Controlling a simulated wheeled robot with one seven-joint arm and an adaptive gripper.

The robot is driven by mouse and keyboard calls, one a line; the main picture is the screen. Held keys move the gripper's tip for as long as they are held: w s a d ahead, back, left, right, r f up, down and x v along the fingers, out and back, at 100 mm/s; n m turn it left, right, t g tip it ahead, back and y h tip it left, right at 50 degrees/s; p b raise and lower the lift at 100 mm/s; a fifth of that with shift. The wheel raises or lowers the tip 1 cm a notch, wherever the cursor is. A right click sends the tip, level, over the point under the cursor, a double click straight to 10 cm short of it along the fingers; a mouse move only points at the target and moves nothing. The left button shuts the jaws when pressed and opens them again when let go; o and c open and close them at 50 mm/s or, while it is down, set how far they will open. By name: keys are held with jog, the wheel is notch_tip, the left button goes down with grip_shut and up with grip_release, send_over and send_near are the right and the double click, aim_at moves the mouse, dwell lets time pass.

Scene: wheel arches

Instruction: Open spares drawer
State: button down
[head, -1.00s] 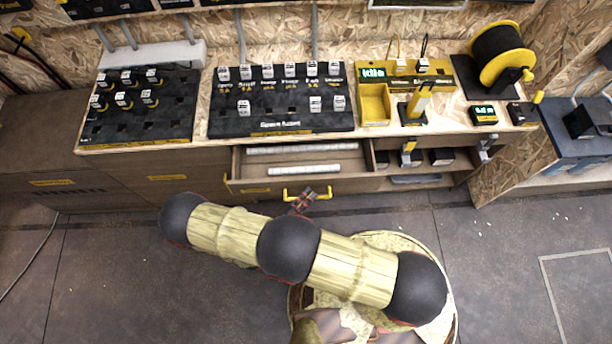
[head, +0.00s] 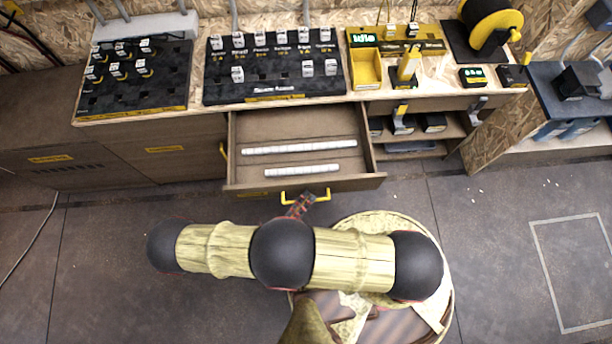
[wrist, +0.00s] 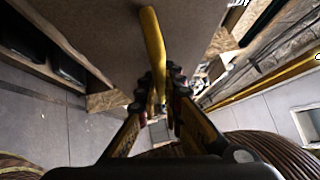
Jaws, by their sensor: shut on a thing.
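The spares drawer (head: 300,125) is pulled out from under the workbench, and its inside shows from above. Two rows of small white items (head: 300,147) lie in it. Its yellow handle (head: 304,197) is on the front face; it also shows in the wrist view (wrist: 152,45). My gripper (head: 303,204) is at the handle in the head view. In the wrist view my gripper (wrist: 160,100) has its fingers closed around the yellow handle bar. Part of the gripper is hidden behind my arm in the head view.
The workbench holds a black rack with labelled items (head: 272,88), another black rack (head: 135,75), a yellow bin (head: 366,70) and a yellow cable reel (head: 490,22). Open shelves (head: 415,135) are right of the drawer. The floor at the right is mostly clear.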

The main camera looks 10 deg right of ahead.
jog(key=shift+f, duration=0.1)
jog(key=c, duration=1.9)
grip_release()
